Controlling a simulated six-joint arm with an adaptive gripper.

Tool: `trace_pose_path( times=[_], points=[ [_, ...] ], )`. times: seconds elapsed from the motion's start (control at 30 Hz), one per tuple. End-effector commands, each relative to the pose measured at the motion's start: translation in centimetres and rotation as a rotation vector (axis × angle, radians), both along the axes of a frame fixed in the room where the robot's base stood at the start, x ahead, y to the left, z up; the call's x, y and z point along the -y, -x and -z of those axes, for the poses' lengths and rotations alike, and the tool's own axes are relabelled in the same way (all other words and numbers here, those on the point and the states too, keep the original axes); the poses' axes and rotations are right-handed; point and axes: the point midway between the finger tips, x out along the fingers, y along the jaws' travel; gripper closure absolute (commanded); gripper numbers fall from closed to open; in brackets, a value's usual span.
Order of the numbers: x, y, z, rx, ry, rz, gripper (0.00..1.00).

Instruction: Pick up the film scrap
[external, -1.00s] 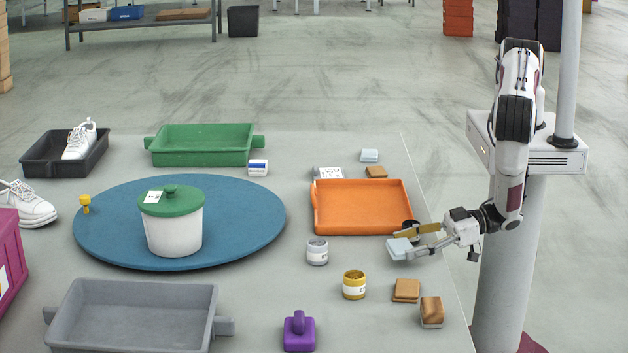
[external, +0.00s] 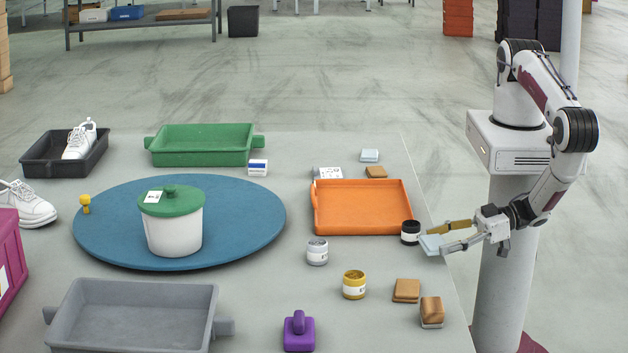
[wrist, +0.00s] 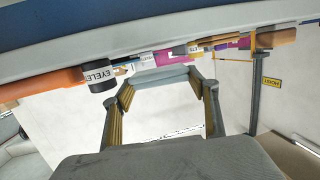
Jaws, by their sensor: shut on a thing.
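A pale blue flat piece (external: 431,245), which looks like the film scrap, is held at the tips of my gripper (external: 444,237). It appears raised above the right edge of the table, beside the black jar. In the wrist view the piece (wrist: 160,76) lies across the gap between my two fingertips, and both fingers touch its ends.
The orange tray (external: 318,222) and the black jar (external: 410,232) are left of my gripper. A white jar (external: 317,252), a yellow jar (external: 354,285), brown blocks (external: 406,290) and a purple handled block (external: 299,332) stand nearer the front. A blue turntable (external: 245,232) bears a lidded white tub (external: 174,232).

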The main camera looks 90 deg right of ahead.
Motion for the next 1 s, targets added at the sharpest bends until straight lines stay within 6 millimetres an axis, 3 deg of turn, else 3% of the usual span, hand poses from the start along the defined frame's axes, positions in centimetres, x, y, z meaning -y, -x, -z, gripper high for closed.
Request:
trace_pose_path(
  times=[1.0],
  points=[
    [1.4, 7.5, 0.0, 0.001, 0.0, -0.003, 0.56]
  ],
)
